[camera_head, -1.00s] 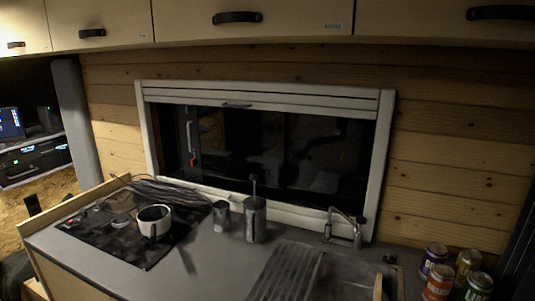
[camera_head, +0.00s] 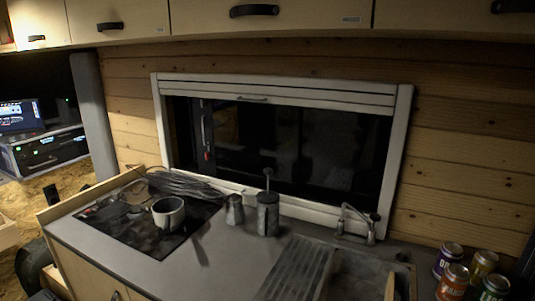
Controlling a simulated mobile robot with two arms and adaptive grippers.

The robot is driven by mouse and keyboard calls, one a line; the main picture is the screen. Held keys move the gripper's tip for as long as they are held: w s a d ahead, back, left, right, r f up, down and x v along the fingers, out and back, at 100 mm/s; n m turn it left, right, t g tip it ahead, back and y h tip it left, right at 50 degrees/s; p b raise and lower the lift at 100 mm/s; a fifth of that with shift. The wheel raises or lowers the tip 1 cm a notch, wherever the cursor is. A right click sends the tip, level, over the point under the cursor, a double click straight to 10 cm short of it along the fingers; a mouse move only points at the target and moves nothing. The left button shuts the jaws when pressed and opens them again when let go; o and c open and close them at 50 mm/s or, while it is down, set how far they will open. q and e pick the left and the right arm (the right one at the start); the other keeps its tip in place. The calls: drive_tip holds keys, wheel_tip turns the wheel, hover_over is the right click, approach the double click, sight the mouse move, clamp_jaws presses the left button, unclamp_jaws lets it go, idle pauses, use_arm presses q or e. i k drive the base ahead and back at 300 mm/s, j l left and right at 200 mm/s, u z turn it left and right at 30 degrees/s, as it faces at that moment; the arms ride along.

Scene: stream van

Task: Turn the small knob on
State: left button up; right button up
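The black cooktop (camera_head: 150,226) is set into the left end of the grey counter. A small reddish spot (camera_head: 89,212) shows at the cooktop's left edge. It is too small and dark to tell whether it is a knob or how it is turned. Neither of my grippers is in view.
A small pot (camera_head: 234,209) and a French press (camera_head: 268,213) stand on the counter (camera_head: 215,262). The sink (camera_head: 355,275), a faucet (camera_head: 357,225) and several cans (camera_head: 452,280) are at the right. Overhead cabinets (camera_head: 210,20) run above the window.

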sight(99, 203)
drive_tip(key=u, duration=1.25)
drive_tip(key=i+j, duration=0.6)
drive_tip(key=i, duration=0.15)
